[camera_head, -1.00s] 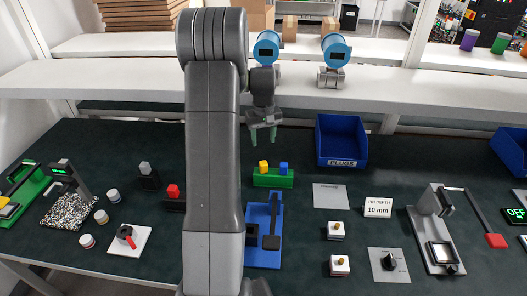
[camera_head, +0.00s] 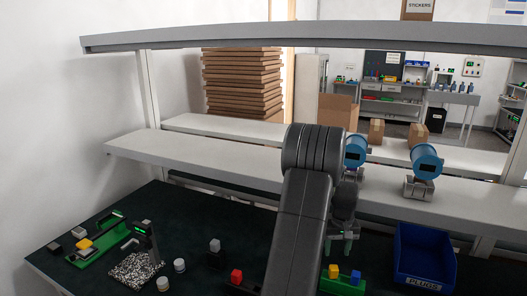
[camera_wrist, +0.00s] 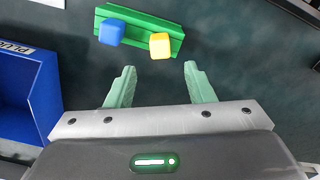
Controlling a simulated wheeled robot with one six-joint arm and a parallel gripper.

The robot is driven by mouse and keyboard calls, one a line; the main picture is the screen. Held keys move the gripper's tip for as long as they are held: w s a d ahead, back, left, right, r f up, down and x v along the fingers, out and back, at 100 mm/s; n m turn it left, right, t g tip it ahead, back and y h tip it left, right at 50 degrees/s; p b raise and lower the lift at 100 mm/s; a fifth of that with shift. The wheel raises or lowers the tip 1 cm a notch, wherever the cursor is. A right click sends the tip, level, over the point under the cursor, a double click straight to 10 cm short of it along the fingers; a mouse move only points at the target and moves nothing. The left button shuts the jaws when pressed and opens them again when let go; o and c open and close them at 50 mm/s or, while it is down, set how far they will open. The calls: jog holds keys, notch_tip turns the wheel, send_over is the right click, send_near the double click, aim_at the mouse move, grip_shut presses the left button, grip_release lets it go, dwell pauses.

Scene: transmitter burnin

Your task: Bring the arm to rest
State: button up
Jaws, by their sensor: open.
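My gripper (camera_head: 342,240) hangs from my raised arm above the dark bench, in front of the lower shelf. In the wrist view my gripper (camera_wrist: 158,85) has its two green fingers wide apart with nothing between them. Beyond the fingertips lies a green block holder (camera_wrist: 140,35) with a blue piece (camera_wrist: 111,32) and a yellow piece (camera_wrist: 160,46); the gripper does not touch it. The holder also shows in the head view (camera_head: 343,287), below the gripper. My arm hides part of the bench.
A blue PLUGS bin (camera_head: 425,255) stands right of the gripper. Two blue transmitters (camera_head: 355,152) (camera_head: 426,161) sit on the shelf (camera_head: 220,160) behind. A green fixture (camera_head: 97,240), a speckled plate (camera_head: 135,268) and small jars (camera_head: 179,265) are at the left.

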aim_at(334, 267)
notch_tip(334, 267, down, 8)
jog(key=shift+r, duration=0.55)
jog(key=shift+f, duration=0.2)
